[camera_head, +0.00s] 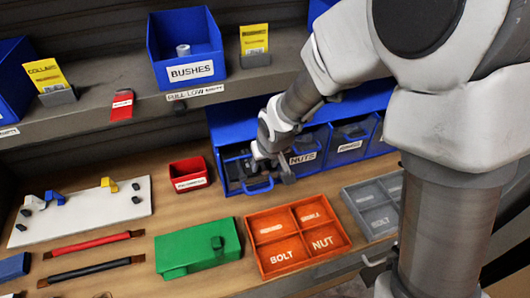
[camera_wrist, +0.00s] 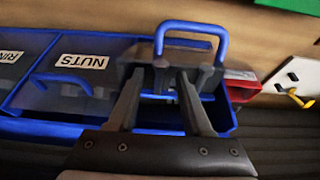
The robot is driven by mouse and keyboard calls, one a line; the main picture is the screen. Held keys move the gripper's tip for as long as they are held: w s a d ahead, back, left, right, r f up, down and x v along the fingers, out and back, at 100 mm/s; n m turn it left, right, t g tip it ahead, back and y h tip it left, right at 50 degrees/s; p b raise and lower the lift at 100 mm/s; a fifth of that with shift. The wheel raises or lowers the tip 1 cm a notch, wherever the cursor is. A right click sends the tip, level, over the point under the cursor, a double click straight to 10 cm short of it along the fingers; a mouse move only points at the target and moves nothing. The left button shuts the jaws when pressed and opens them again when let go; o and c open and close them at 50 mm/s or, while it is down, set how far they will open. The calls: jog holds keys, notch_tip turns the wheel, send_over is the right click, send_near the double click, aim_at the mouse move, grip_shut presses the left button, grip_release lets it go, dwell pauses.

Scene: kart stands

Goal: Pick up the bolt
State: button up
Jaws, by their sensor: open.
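A blue drawer unit (camera_head: 214,124) stands on the bench under the shelf. Its leftmost drawer (camera_head: 233,181) has a blue loop handle (camera_head: 259,186), and its inside is mostly hidden by my gripper. My gripper (camera_head: 272,168) is at this drawer, fingers pointing down. In the wrist view, the open fingers of my gripper (camera_wrist: 161,78) reach over the drawer towards the handle (camera_wrist: 191,28); I see nothing held between them. I cannot tell whether they touch the drawer.
An orange tray (camera_head: 285,231) has compartments labelled BOLT and NUT. A grey tray (camera_head: 366,201) is to its right. A green box (camera_head: 198,250), a red bin (camera_head: 189,174) and a white board (camera_head: 85,215) lie left. The NUTS drawer (camera_head: 305,158) adjoins. The shelf (camera_head: 120,112) overhangs behind.

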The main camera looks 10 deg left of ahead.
jog(key=shift+w+f, duration=0.1)
jog(key=shift+f, duration=0.25)
grip_shut()
dwell(0.5)
